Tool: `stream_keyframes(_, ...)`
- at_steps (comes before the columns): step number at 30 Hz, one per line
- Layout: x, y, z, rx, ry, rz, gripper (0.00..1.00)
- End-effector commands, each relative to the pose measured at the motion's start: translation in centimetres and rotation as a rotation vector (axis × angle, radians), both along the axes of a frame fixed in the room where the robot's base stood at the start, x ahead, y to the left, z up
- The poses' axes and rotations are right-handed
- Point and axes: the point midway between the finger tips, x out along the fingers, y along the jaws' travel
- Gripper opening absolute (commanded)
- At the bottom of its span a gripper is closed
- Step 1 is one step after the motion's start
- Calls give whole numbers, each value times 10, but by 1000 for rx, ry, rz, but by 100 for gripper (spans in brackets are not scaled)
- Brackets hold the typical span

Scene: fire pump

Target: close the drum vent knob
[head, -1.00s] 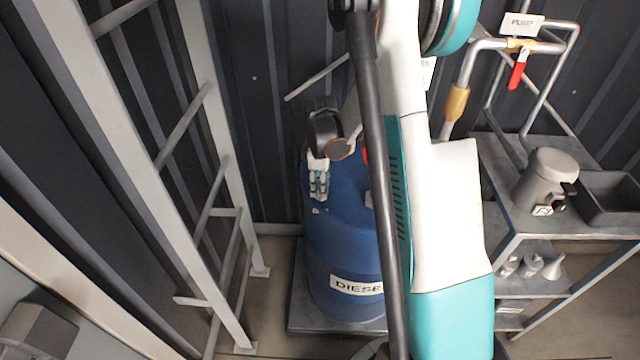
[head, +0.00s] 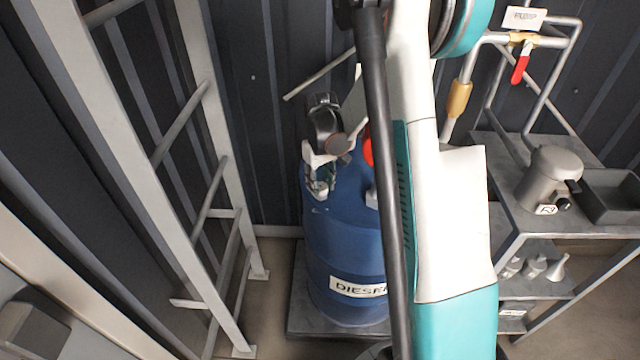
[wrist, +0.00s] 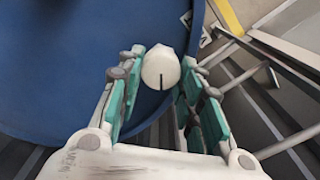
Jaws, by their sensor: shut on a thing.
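The blue drum (head: 340,245) with a DIESEL label stands upright, partly hidden by my arm; its blue top fills much of the wrist view (wrist: 70,65). The drum vent knob (wrist: 161,70) is a small whitish round cap with a dark line, near the drum's rim. My gripper (wrist: 162,75) is shut on the knob, its teal-padded fingers on either side. In the head view my gripper (head: 319,189) is at the drum's top left, and the knob cannot be made out there.
A red part (head: 367,151) on the drum top shows beside my arm. A grey ladder-like frame (head: 214,170) stands to the left. At right is a metal table (head: 515,215) with a grey canister (head: 547,178), a tray and a pipe with a red handle (head: 521,66).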

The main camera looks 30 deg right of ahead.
Motion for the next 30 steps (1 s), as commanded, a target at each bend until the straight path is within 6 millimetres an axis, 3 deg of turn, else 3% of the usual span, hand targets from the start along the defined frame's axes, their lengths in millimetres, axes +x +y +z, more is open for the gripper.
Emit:
stream_keyframes(18,0,-2,0,0,-1,-576,10)
stream_keyframes(30,-1,-3,0,0,-1,-831,10)
